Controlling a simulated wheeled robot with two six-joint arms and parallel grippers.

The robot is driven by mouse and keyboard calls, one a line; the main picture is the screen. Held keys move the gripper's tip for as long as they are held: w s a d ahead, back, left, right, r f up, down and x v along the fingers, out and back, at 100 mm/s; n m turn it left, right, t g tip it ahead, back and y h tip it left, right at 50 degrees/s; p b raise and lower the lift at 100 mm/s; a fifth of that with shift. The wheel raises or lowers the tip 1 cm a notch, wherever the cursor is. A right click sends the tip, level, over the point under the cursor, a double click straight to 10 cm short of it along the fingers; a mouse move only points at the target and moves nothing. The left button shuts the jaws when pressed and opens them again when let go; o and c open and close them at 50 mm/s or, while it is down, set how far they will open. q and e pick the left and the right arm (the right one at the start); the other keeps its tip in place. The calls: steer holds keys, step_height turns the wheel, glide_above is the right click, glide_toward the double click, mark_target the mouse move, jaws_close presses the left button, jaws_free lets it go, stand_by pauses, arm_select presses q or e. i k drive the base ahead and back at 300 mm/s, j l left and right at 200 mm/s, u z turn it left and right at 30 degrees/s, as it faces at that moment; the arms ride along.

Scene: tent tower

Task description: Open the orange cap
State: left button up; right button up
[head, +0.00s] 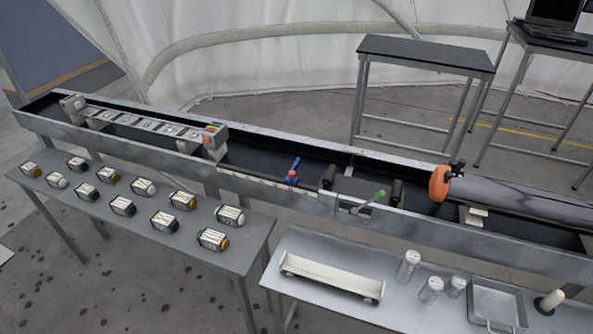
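The orange cap (438,184) is a round disc on the left end of a long grey cylinder (520,200). The cylinder lies in the long metal trough at the right. A small black fitting (456,168) sits at the cap's upper right edge. The cap appears to sit against the cylinder's end. Neither of my grippers shows in the head view.
The metal trough (300,205) holds a blue-and-red valve (292,175), a green handle (376,198) and a panel rack (145,122). A table (190,262) in front bears several labelled jars. Another front table (400,318) holds a white tray (330,278), clear containers and a metal pan (497,305). A bare dark-topped table (425,55) stands behind.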

mark_target(441, 177)
steer(key=k+l, duration=0.15)
steer(key=k+l+z, duration=0.1)
steer(key=z, duration=0.35)
steer(key=k+l+z, duration=0.1)
steer(key=z, duration=0.4)
